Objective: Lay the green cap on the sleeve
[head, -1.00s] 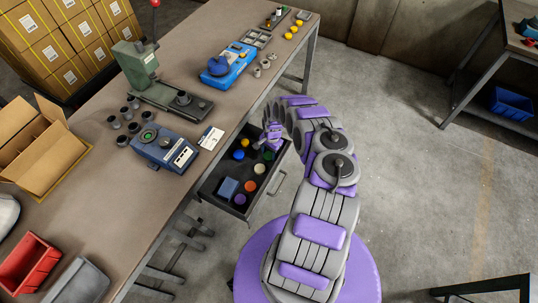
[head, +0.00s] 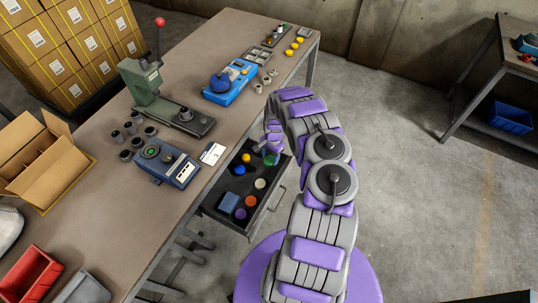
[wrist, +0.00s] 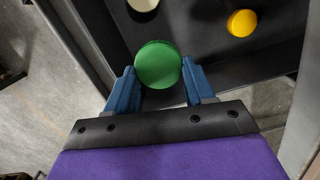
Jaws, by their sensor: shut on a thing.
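The green cap (wrist: 158,64) is a round disc between the two blue fingers of my gripper (wrist: 160,74) in the wrist view. My gripper is shut on its sides, with the cap still down at the open drawer. In the head view the green cap (head: 271,159) shows at the drawer's far right corner, just below my gripper (head: 273,146), partly hidden by it. I cannot tell for sure which part is the sleeve; a dark upright cylinder (head: 186,114) stands on the green press's base.
The open drawer (head: 238,218) also holds yellow, blue, cream, orange and purple caps and a blue block (head: 229,201). The bench (head: 90,222) above carries the press, a blue-grey device (head: 168,163), several dark cylinders and a blue machine (head: 230,84). Open floor lies right.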

